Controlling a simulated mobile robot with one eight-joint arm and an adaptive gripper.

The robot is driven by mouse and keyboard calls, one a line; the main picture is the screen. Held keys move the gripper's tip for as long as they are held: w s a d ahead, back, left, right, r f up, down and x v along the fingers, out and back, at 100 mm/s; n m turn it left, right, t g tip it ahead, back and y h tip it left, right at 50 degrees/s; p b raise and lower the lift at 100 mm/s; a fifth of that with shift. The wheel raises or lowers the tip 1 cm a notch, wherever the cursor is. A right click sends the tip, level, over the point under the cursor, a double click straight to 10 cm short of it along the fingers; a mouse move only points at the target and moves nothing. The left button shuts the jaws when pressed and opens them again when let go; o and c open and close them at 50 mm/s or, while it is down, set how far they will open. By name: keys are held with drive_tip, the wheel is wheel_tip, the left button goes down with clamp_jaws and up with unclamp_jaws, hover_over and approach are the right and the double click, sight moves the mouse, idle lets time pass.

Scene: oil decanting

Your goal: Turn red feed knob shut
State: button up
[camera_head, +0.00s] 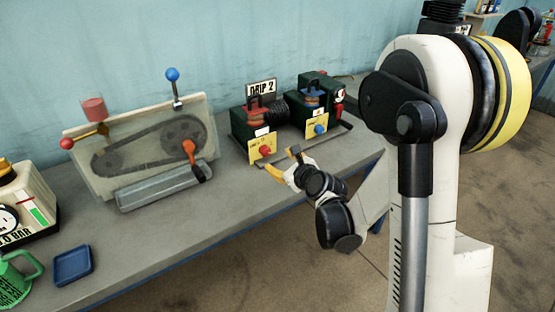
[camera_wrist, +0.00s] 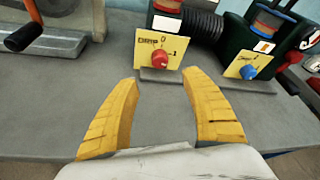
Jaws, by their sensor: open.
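The red feed knob (camera_head: 265,150) sits on a yellow plate marked "DRIP" with 0 and 1, low on the front of a green unit (camera_head: 243,124). In the wrist view the red knob (camera_wrist: 160,59) is just beyond my fingertips, roughly centred between them. My gripper (camera_wrist: 164,82) is open, its two yellow fingers apart with nothing between them. In the head view my gripper (camera_head: 276,170) is just in front of the knob, at the bench's front part. I see no contact with the knob.
A blue knob (camera_wrist: 248,72) on a second yellow plate is to the right. A blue tray (camera_head: 73,265) and green can (camera_head: 15,280) are at lower left. Bench space before the red knob is clear.

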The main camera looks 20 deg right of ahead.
sight(267, 152)
drive_tip(key=shift+w+d+r+m+y+p, duration=0.4)
drive_tip(key=shift+m+p, duration=0.3)
drive_tip(key=shift+p, duration=0.45)
drive_tip(key=shift+w+d+f+m+g+p, duration=0.2)
drive_tip(key=shift+w+d+m+g+p, duration=0.1)
drive_tip(key=shift+m+p, duration=0.3)
drive_tip(key=shift+w+d+f+y, duration=0.1)
drive_tip(key=shift+w+y, duration=0.1)
drive_tip(key=shift+y, duration=0.4)
drive_tip(key=shift+w+a+f, duration=0.2)
drive_tip(key=shift+f, duration=0.05)
drive_tip(key=b+x, duration=0.3)
drive_tip(key=x, duration=0.6)
drive_tip(key=shift+s+f, duration=0.15)
drive_tip(key=shift+f, duration=0.05)
drive_tip(key=shift+w+a+f, duration=0.1)
drive_tip(key=shift+w+a, duration=0.05)
drive_tip(key=shift+w, duration=0.45)
